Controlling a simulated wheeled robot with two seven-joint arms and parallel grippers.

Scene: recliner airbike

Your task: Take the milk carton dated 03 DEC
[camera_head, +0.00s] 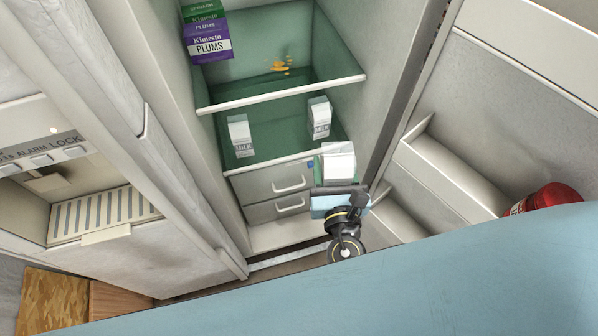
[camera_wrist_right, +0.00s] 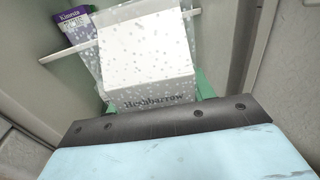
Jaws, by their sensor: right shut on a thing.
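My right gripper (camera_head: 340,190) is shut on a white milk carton (camera_head: 336,161), held in front of the fridge's lower shelf. In the right wrist view this carton (camera_wrist_right: 150,65) fills the middle, with "Heshbarrow" printed near its lower edge; no date is readable on it. Two other milk cartons stand on the green lower shelf: one at the left (camera_head: 240,135) and one at the right (camera_head: 320,117). Their dates are too small to read. My left gripper is not in view.
Purple and green plum boxes (camera_head: 207,42) sit on the upper shelf, beside an orange spill (camera_head: 282,65). Two drawers (camera_head: 275,190) lie below the cartons. The open door (camera_head: 455,165) at the right holds a red item (camera_head: 552,197). An ice dispenser (camera_head: 85,215) is at the left.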

